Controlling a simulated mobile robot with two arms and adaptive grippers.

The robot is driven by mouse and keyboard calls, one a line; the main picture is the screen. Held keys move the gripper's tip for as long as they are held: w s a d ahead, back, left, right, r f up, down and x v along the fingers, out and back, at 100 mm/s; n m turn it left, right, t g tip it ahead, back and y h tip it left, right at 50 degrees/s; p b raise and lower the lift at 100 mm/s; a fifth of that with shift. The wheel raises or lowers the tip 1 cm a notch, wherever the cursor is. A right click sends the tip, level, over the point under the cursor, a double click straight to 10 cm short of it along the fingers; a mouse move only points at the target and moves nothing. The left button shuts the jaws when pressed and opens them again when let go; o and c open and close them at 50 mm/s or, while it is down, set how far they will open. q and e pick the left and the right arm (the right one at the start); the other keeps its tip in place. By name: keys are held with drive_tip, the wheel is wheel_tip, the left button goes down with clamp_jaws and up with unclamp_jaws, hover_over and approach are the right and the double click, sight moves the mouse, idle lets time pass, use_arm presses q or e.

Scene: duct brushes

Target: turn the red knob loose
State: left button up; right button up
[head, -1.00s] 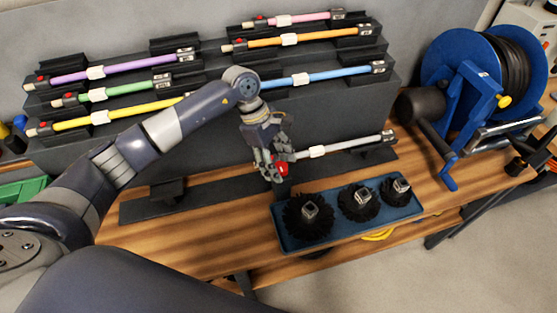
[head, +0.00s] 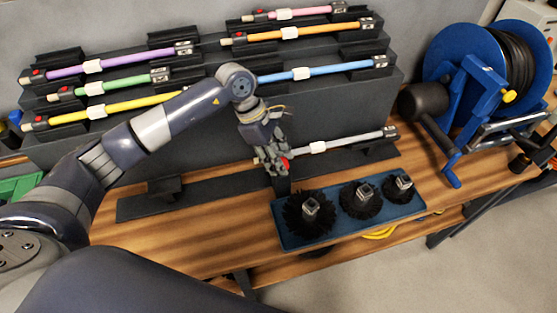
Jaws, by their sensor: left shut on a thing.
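The red knob (head: 285,163) sits at the left end of the white rod (head: 345,143), which lies on the lowest rack in front of the dark stepped stand. My left gripper (head: 277,165) reaches down to this end of the rod and is shut on the red knob. Its fingers hide most of the knob, so only a small red patch shows. The white rod has a white collar (head: 317,147) just to the right of the knob. My right gripper is not in view.
Purple, green, yellow, blue, orange and pink rods lie on the stepped stand (head: 340,105) behind. A blue tray (head: 290,239) with three black brushes (head: 310,212) is close in front of my left gripper. A blue hose reel (head: 467,85) stands at the right.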

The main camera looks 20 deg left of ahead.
use_arm(q)
drive_tip(key=n+t+b, duration=0.1)
drive_tip(key=n, duration=0.1)
drive_tip(key=n+b, duration=0.2)
drive_tip(key=shift+s+f+n+t, duration=0.2)
drive_tip(key=shift+n+t, duration=0.1)
drive_tip(key=shift+t, duration=0.1)
drive_tip(key=n+t+y+b, duration=0.1)
drive_tip(key=n+b, duration=0.2)
drive_tip(key=shift+d+n, duration=0.1)
drive_tip(key=shift+n, duration=0.2)
drive_tip(key=n+t+y+b, duration=0.1)
drive_tip(key=n+b, duration=0.2)
drive_tip(key=shift+d+n, duration=0.1)
drive_tip(key=shift+n, duration=0.2)
drive_tip(key=shift+r+n+t+y+b, duration=0.15)
drive_tip(key=shift+n+y+b, duration=0.3)
drive_tip(key=shift+n+b, duration=0.35)
drive_tip(key=shift+r+n+t+y+b, duration=0.15)
drive_tip(key=shift+n+y+b, duration=0.35)
drive_tip(key=shift+n, duration=0.5)
drive_tip(key=o, duration=1)
drive_tip(key=shift+f, duration=0.1)
drive_tip(key=shift+o, duration=0.2)
drive_tip(key=shift+s, duration=0.1)
